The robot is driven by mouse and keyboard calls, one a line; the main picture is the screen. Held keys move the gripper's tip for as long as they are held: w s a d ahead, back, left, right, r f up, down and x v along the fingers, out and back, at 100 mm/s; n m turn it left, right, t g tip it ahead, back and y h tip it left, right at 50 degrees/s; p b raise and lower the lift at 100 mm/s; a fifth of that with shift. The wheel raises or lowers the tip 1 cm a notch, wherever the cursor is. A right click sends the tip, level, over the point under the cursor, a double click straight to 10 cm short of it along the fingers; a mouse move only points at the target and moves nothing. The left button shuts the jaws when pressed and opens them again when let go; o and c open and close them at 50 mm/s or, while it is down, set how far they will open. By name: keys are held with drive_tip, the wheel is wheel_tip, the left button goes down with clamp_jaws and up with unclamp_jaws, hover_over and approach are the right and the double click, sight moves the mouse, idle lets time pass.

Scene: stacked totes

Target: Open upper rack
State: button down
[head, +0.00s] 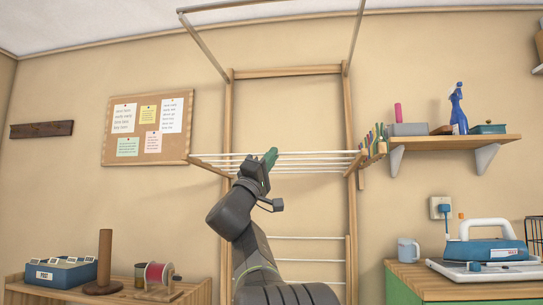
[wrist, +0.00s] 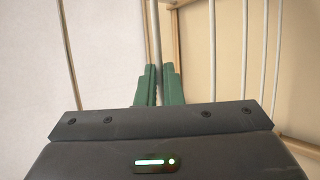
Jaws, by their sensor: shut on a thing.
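A wooden wall frame (head: 228,115) holds a fold-out rack with white rods (head: 320,160), level with my gripper in the head view. The rack's wooden side arm (head: 212,167) reaches out from the wall at the left. My gripper (head: 270,158) has green fingers and is at the rods, near their middle. In the wrist view its fingers (wrist: 158,88) are shut on one rod (wrist: 155,35), which runs between them. The fingers hide part of that rod. Another frame section (head: 205,45) sticks out at the top, partly cut off by the picture edge.
Lower white rods (head: 305,261) lie below, partly behind my arm. A wall shelf (head: 455,142) with a spray bottle (head: 458,110) is close on the right. A pin board (head: 148,128) hangs at the left. Cabinets stand low on both sides.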

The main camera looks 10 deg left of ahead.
drive_tip(key=shift+w+a+f+y, duration=0.1)
drive_tip(key=shift+w+f+y, duration=0.2)
drive_tip(key=shift+w+f, duration=0.2)
drive_tip(key=c, duration=1.6)
unclamp_jaws()
drive_tip(key=shift+w+f, duration=0.15)
drive_tip(key=shift+w, duration=0.25)
drive_tip(key=shift+o, duration=0.2)
drive_tip(key=shift+s, duration=0.1)
drive_tip(key=shift+r, duration=0.2)
drive_tip(key=shift+s, duration=0.15)
drive_tip(key=v, duration=1.3)
drive_tip(key=shift+f, duration=0.35)
